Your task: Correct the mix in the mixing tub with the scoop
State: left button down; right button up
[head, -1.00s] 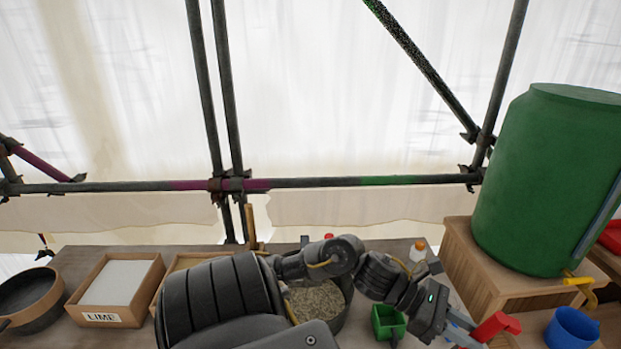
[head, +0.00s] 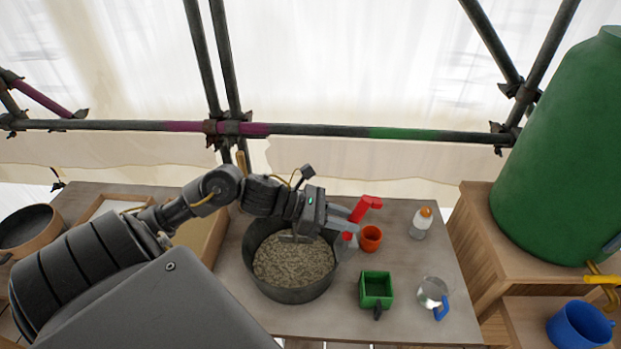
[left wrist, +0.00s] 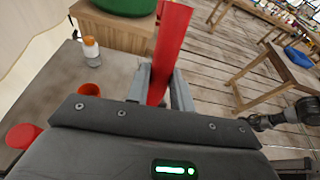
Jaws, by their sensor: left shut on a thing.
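The round dark mixing tub (head: 292,294) stands on the table with a grey-beige grainy mix (head: 293,262) in it. My left gripper (head: 346,212) is shut on a red tool (head: 366,207), above the tub's right rim. The red tool also shows between the fingers in the left wrist view (left wrist: 170,45); I cannot tell whether it is the scoop. A green square vessel with a dark handle (head: 376,287) stands right of the tub. In the left wrist view, a dark jointed arm part (left wrist: 270,121), probably my right arm's end, shows at the right; its jaws are unclear.
An orange cup (head: 371,239), an orange-capped bottle (head: 420,225) and a clear jug with a blue handle (head: 433,294) stand right of the tub. A green barrel (head: 565,150) and blue mug (head: 580,325) are further right. A dark round pan (head: 30,230) is at left.

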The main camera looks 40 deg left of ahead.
pick_arm(q)
jog(key=shift+s+a+f+n+g+y+b, duration=0.35)
jog(key=shift+a+f+n+g+y+b, duration=1)
jog(key=shift+a, duration=3.35)
jog(key=shift+s+a+f+n+g+y+b, duration=0.1)
jog(key=shift+s+a+f+g+y+b, duration=0.35)
jog(key=shift+a+g+y+b, duration=2.75)
jog(key=w+d+b, duration=0.2)
jog(key=w+d, duration=0.2)
jog(key=shift+d+f+b, duration=0.2)
jog(key=shift+f+b, duration=0.2)
